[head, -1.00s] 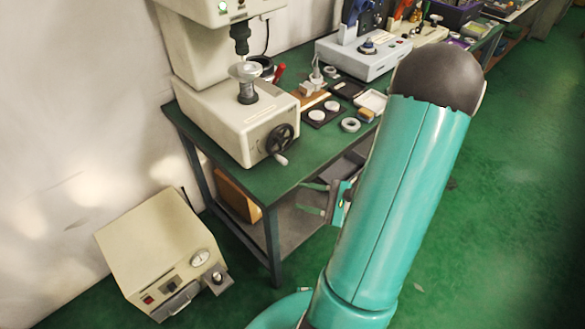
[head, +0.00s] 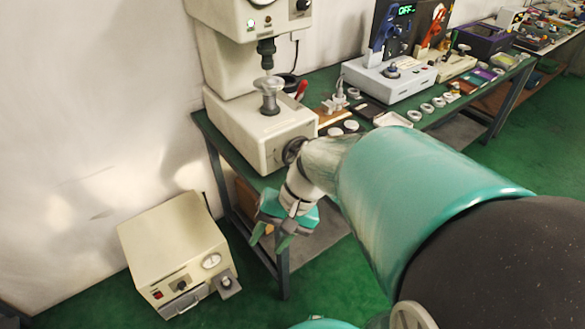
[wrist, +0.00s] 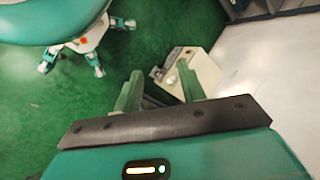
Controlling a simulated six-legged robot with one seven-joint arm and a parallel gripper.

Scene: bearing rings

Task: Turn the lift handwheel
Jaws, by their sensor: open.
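The lift handwheel (head: 293,150) is a dark wheel on the front of the beige bench machine (head: 255,128) in the head view. My arm partly covers its right side, and its crank handle is hidden. My gripper (head: 270,239) is open and empty, below the wheel and in front of the bench, with its green fingers pointing down. It is apart from the wheel. In the wrist view my gripper (wrist: 160,82) has its two green fingers spread, and the handwheel does not show there.
A beige box with a gauge (head: 178,255) stands on the green floor left of the bench; it also shows beyond the fingers in the wrist view (wrist: 203,72). The green bench (head: 213,130) has a dark leg near my gripper. Small rings and devices line the bench top. Floor at right is clear.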

